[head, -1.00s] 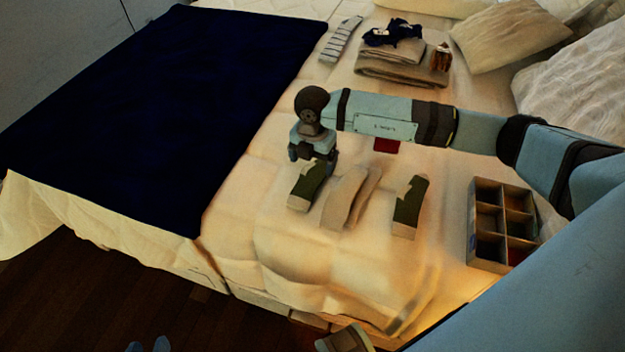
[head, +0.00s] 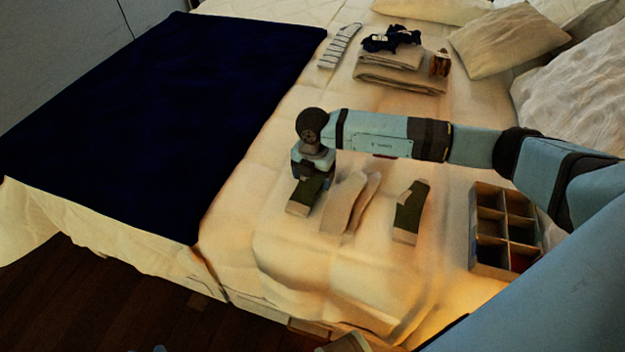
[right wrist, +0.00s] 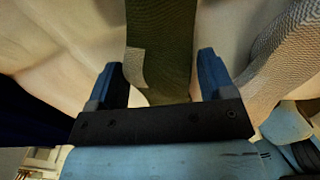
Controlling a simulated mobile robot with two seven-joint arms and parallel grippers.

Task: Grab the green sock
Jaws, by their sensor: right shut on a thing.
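A green sock with pale patches (head: 302,200) lies on the bed, leftmost in the row of socks. My right gripper (head: 313,176) is low over its far end and shut on it. In the right wrist view the green sock (right wrist: 172,45) runs between the two blue fingers of the right gripper (right wrist: 165,78). A second green sock (head: 409,212) lies farther right, apart from the gripper. My left gripper does not show.
Two pale grey socks (head: 345,204) lie just right of the gripped sock; one shows in the wrist view (right wrist: 285,55). A divided box (head: 472,240) stands at the right. A dark blue blanket (head: 160,110) covers the left; folded towels (head: 400,75) lie behind.

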